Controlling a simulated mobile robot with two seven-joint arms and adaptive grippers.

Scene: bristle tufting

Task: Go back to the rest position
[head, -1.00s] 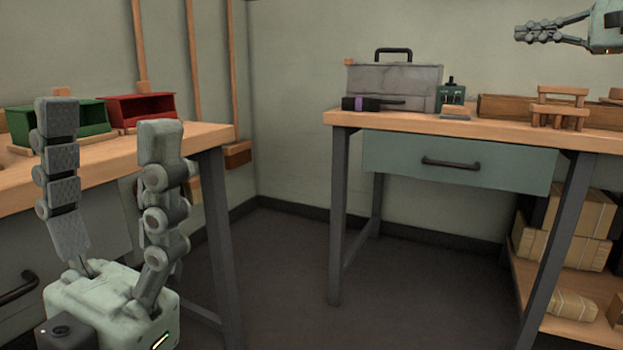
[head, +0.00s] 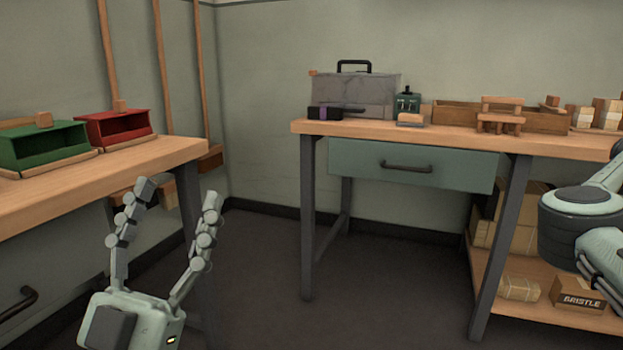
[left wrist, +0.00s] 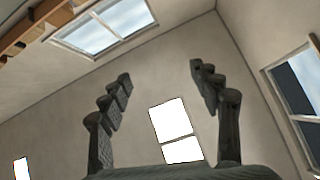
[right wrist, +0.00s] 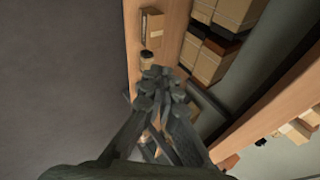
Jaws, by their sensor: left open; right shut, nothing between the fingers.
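My left gripper (head: 179,191) is in the lower left of the head view, fingers pointing up and spread apart, with nothing between them. It stands in front of the gap beside the left bench. In the left wrist view its two fingers (left wrist: 160,72) also stand apart, facing walls and windows. My right arm shows at the right edge of the head view, low in front of the shelf; its fingertips are not clearly visible there. In the right wrist view the right gripper (right wrist: 161,75) has its fingers together and empty, above the shelf edge.
The left bench (head: 60,200) carries a green bin (head: 45,146) and a red bin (head: 115,128). The back bench (head: 440,134) holds a grey toolbox (head: 352,95) and wooden pieces. Boxes (head: 578,295) sit on its lower shelf. The floor (head: 260,280) between is clear.

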